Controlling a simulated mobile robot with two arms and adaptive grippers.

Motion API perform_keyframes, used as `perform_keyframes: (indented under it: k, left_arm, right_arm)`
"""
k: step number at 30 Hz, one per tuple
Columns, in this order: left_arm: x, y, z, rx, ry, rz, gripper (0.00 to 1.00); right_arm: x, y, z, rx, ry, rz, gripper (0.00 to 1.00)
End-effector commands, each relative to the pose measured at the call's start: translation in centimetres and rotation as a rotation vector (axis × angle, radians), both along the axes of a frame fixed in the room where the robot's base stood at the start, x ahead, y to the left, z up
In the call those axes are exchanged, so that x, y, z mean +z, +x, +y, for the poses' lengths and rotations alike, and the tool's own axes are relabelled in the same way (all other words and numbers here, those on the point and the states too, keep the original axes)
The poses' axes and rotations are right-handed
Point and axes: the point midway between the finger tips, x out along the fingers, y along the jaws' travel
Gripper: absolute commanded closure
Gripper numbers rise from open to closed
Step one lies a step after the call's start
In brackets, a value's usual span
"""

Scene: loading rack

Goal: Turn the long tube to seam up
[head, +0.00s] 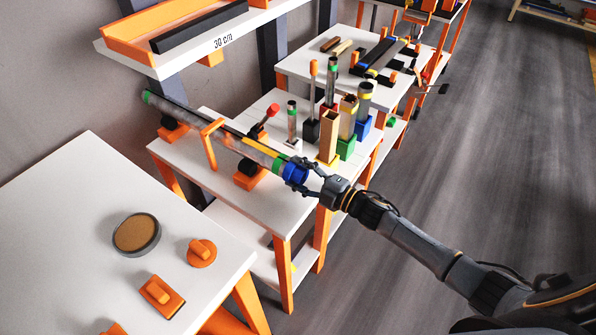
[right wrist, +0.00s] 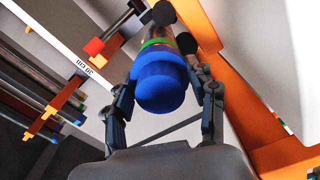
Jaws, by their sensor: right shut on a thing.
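The long tube (head: 190,117) is grey and clear, with green bands and a blue end cap (head: 294,173). It lies across two black-and-orange supports (head: 249,174) on a white table, and an orange bracket (head: 210,142) stands at its middle. A yellow strip (head: 262,147) shows along its upper side near the capped end; I cannot tell whether it is the seam. My right gripper (head: 306,172) is shut on the blue cap. The right wrist view shows the cap (right wrist: 160,85) between the two fingers, with the green band (right wrist: 160,42) beyond. My left gripper is not in view.
A red-tipped lever (head: 271,111) stands behind the tube. Several upright tubes in coloured blocks (head: 346,147) stand right of it. A shelf marked 30 cm (head: 225,41) hangs above. A near table (head: 70,215) holds a round tan disc (head: 136,233) and orange knobs (head: 201,252).

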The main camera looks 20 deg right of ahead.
Motion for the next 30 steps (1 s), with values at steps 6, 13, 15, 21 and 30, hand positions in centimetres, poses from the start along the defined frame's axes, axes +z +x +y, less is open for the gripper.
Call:
perform_keyframes:
  k: [6,13,15,21,30]
  left_arm:
    - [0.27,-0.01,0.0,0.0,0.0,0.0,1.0]
    - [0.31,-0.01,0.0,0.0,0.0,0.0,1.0]
    - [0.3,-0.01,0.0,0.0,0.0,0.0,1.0]
    - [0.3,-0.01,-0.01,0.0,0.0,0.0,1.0]
    - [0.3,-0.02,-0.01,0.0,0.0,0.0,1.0]
  right_arm:
    - [-0.03,0.03,-0.08,-0.001,0.053,0.043,0.75]
    - [-0.07,0.02,-0.1,-0.001,0.072,0.058,0.75]
    - [-0.07,0.03,-0.1,-0.001,0.072,0.059,0.75]
    - [-0.08,0.02,-0.09,-0.001,0.072,0.058,0.75]
    - [-0.06,0.01,-0.06,-0.001,0.071,0.057,0.35]
